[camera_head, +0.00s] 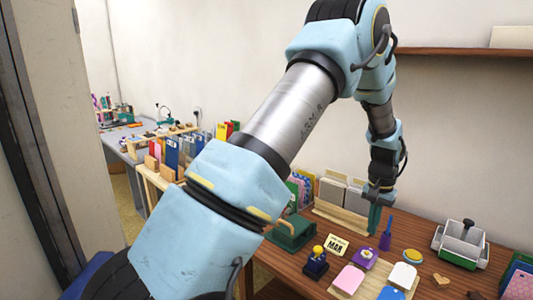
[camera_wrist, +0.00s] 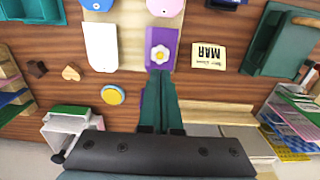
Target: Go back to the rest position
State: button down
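My gripper (camera_head: 374,219) points down above the wooden table (camera_head: 412,238), with its teal fingers. In the wrist view its fingers (camera_wrist: 162,100) look close together, with nothing visible held between them. A purple stamp (camera_head: 385,241) with an upright blue-purple handle stands just right of the fingers in the head view. In the wrist view purple (camera_wrist: 149,104) shows beside and partly behind the fingers; whether they touch it I cannot tell.
A wooden holder (camera_head: 341,215) stands behind. A shelf (camera_head: 460,51) is overhead.

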jog(key=a+r+n, duration=0.2)
jog(key=a+r, duration=0.2)
jog(key=a, duration=0.7)
jog(key=a+r+n, duration=0.2)
jog(key=a+r, duration=0.2)
jog(key=a, duration=0.7)
jog(key=s+a+r+n+t, duration=0.1)
jog(key=s+a+r+n, duration=0.1)
jog(key=s+a, duration=0.9)
jog(key=a+n, duration=0.1)
jog(key=a, duration=0.2)
jog(key=shift+a+t, duration=0.3)
jog(key=shift+a, duration=0.05)
